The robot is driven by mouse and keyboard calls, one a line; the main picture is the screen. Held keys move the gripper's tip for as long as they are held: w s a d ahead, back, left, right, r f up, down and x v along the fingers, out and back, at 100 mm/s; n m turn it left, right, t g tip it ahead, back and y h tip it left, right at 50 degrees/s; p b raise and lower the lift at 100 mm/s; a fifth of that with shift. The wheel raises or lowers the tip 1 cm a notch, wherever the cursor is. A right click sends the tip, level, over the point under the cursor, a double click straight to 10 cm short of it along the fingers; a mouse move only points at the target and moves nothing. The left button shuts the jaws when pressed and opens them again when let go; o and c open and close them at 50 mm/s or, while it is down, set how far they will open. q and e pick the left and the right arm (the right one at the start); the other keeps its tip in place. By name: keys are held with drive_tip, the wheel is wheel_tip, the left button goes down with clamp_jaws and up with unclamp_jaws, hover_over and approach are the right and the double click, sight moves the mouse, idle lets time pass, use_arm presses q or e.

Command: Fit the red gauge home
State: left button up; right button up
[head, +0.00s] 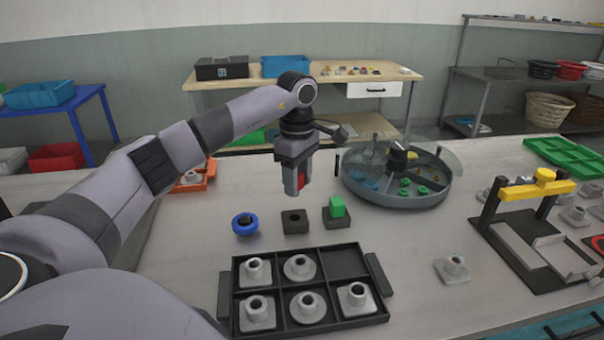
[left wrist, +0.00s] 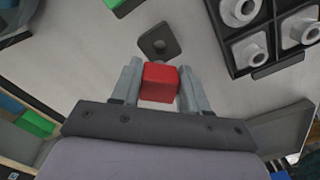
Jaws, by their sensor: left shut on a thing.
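My left gripper (head: 296,191) points down, shut on the red gauge (left wrist: 160,80), a red block that shows clearly between the fingers in the left wrist view. In the head view only a sliver of red shows between the fingers. A dark square block with a hole (head: 294,221) sits on the table just below the gripper, its hole empty; it also shows in the left wrist view (left wrist: 158,43), beyond the red gauge and apart from it. To its right, a green gauge (head: 337,206) sits in a similar dark block (head: 337,221). My right gripper is not in view.
A blue round piece (head: 245,231) lies left of the empty block. A black compartment tray (head: 346,263) with several grey flanged parts stands in front. A round divided tank (head: 400,200) stands behind right, close to the gripper. A yellow-handled fixture (head: 530,190) is farther right.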

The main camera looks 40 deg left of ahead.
use_arm(q)
drive_tip(key=shift+s+f, duration=0.1)
drive_tip(key=shift+f, duration=0.65)
wheel_tip(320, 180, down, 4)
drive_tip(key=b, duration=0.4)
drive_tip(key=shift+f, duration=0.25)
drive_tip(key=shift+r, duration=0.1)
drive_tip(key=shift+f, duration=0.95)
idle(0.6)
drive_tip(key=shift+f+p, duration=0.25)
drive_tip(key=shift+p, duration=0.2)
idle(3.8)
drive_tip(key=o, duration=1.2)
drive_tip(key=shift+c, duration=0.2)
